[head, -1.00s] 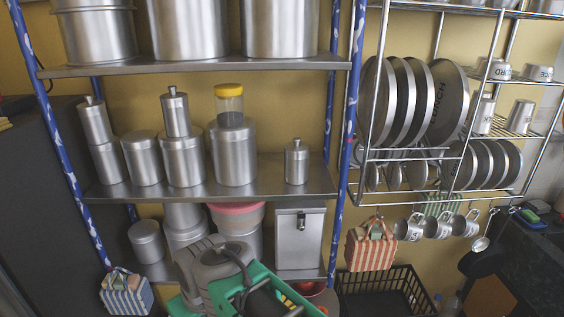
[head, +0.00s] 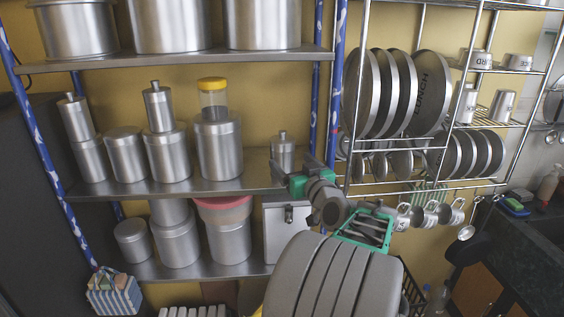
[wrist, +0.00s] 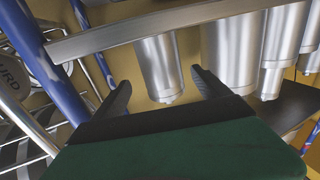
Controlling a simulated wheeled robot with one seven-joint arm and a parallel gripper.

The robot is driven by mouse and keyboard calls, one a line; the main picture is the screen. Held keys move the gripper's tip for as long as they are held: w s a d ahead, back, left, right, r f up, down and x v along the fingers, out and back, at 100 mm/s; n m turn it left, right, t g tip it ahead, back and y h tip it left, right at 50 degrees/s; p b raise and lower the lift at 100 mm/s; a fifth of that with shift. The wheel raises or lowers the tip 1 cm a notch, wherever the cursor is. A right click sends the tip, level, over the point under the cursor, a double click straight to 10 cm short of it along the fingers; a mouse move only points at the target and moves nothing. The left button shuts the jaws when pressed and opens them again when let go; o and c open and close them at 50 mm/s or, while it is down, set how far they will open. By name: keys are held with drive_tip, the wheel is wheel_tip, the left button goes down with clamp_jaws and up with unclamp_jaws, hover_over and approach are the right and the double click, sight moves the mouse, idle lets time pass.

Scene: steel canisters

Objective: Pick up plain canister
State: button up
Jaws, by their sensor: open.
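A small steel canister with a knobbed lid (head: 283,150) stands upright on the middle shelf at its right end, its lower part hidden by my gripper. It shows upside down in the wrist view (wrist: 160,62), in line with the gap between my fingers. My gripper (head: 293,168) is open and empty at the shelf's front edge; its two dark fingers show in the wrist view (wrist: 161,78). I cannot tell whether the fingertips reach beside the canister or stop short of it. A knobless canister (head: 125,155) stands further left on that shelf.
The middle shelf (head: 240,180) also holds a large canister (head: 219,150) topped by a yellow-lidded jar, and stacked canisters to the left. A blue post (head: 335,80) and a wire rack with plates (head: 430,95) stand close to the right. The upper shelf (head: 180,60) is overhead.

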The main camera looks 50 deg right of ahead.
sight(287, 159)
drive_tip(key=p+x, duration=0.2)
drive_tip(key=x, duration=0.3)
drive_tip(key=shift+w, duration=0.45)
drive_tip(key=shift+w+d+f, duration=0.15)
drive_tip(key=shift+w+d, duration=0.05)
drive_tip(key=shift+w, duration=0.15)
drive_tip(key=shift+c, duration=0.5)
drive_tip(key=c, duration=1.5)
drive_tip(key=shift+c, duration=0.5)
drive_tip(key=shift+r, duration=0.2)
